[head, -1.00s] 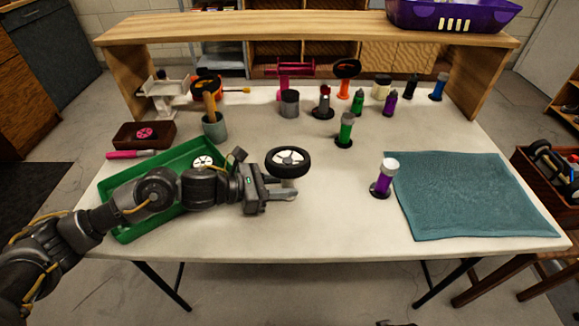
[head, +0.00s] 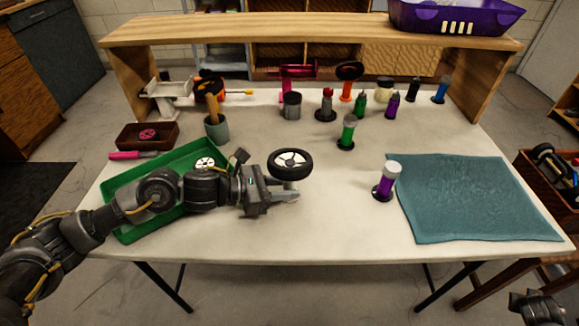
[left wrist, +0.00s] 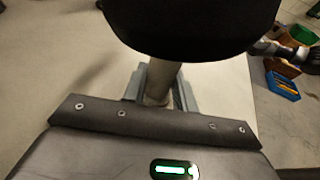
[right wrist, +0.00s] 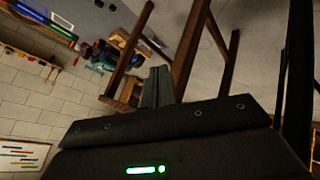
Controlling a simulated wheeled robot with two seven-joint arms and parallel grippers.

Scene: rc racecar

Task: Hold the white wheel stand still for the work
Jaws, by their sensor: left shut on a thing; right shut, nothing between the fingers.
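The white wheel stand (head: 290,185) stands on the table, mostly hidden under a black-tyred wheel (head: 290,163) with a white hub. My left gripper (head: 288,197) is shut on the stand's post below the wheel. In the left wrist view, the pale post (left wrist: 163,77) is between the fingers, and the dark wheel (left wrist: 190,25) covers the upper part. My right gripper (right wrist: 160,86) is shut and empty in the right wrist view, away from the table. Part of my right arm shows at the bottom right corner of the head view.
A green tray (head: 130,218) lies under my left forearm, with a white wheel hub (head: 205,163) in it. A purple bottle (head: 385,182) stands beside a teal mat (head: 470,197). Several bottles stand farther back. The front middle of the table is clear.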

